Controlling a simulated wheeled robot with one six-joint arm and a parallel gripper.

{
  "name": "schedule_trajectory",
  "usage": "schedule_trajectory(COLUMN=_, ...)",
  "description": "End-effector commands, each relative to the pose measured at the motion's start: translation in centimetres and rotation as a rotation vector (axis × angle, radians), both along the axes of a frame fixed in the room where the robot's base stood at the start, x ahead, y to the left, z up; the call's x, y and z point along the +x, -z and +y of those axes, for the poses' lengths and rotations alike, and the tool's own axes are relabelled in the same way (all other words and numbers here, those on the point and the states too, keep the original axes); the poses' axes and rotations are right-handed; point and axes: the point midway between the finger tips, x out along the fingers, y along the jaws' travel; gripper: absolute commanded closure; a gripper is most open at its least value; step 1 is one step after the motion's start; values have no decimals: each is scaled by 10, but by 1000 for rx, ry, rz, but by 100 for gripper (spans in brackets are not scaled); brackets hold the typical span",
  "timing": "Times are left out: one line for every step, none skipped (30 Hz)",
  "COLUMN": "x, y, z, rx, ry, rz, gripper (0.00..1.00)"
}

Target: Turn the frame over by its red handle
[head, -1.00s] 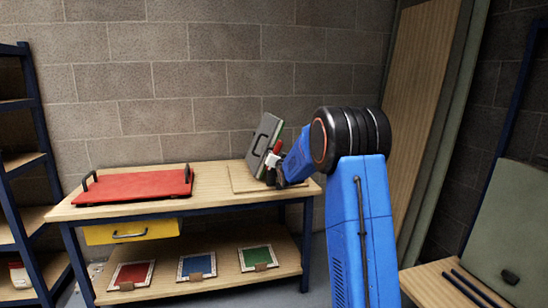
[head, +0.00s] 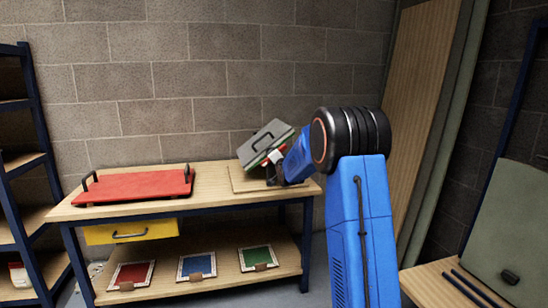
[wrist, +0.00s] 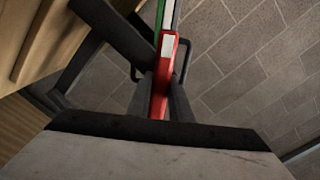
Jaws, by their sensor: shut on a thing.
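The frame (head: 265,136) is a grey panel with a dark handle on the side that shows and a green edge on its other side. It is tilted, above the right end of the workbench. My gripper (head: 274,163) is at its lower right edge. In the wrist view the red handle (wrist: 161,88) lies between the two fingers of my gripper (wrist: 163,98), which is shut on it. The frame's green and white edge (wrist: 168,16) shows beyond the handle. The frame's far face is mostly hidden in the head view.
The wooden workbench (head: 215,190) carries a light wooden board (head: 240,184) below the frame and a red panel with dark handles (head: 135,186) at left. A yellow drawer (head: 130,232) hangs below. Red, blue and green tiles lie on the lower shelf (head: 225,285). A block wall stands behind.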

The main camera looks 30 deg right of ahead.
Motion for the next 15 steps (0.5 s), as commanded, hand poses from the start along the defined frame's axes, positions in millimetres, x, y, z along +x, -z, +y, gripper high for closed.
schedule_trajectory(x=-1, y=5, z=0, rx=23, ry=0, rz=3, gripper=100)
schedule_trajectory(x=-1, y=5, z=0, rx=39, ry=0, rz=0, gripper=100)
schedule_trajectory(x=-1, y=5, z=0, rx=57, ry=0, rz=-4, gripper=100)
schedule_trajectory(x=-1, y=5, z=0, rx=73, ry=0, rz=-8, gripper=100)
schedule_trajectory(x=-1, y=5, z=0, rx=87, ry=0, rz=-11, gripper=100)
schedule_trajectory(x=-1, y=5, z=0, rx=106, ry=0, rz=-16, gripper=100)
schedule_trajectory(x=-1, y=5, z=0, rx=121, ry=0, rz=-19, gripper=100)
schedule_trajectory(x=-1, y=5, z=0, rx=136, ry=0, rz=-22, gripper=100)
schedule_trajectory(x=-1, y=5, z=0, rx=155, ry=1, rz=-27, gripper=100)
schedule_trajectory(x=-1, y=5, z=0, rx=170, ry=2, rz=-30, gripper=100)
schedule_trajectory(x=-1, y=5, z=0, rx=184, ry=2, rz=-33, gripper=100)
schedule_trajectory(x=-1, y=5, z=0, rx=204, ry=2, rz=-38, gripper=100)
schedule_trajectory(x=-1, y=5, z=0, rx=219, ry=1, rz=-41, gripper=100)
schedule_trajectory(x=-1, y=5, z=0, rx=233, ry=1, rz=-44, gripper=100)
schedule_trajectory(x=-1, y=5, z=0, rx=253, ry=1, rz=-49, gripper=100)
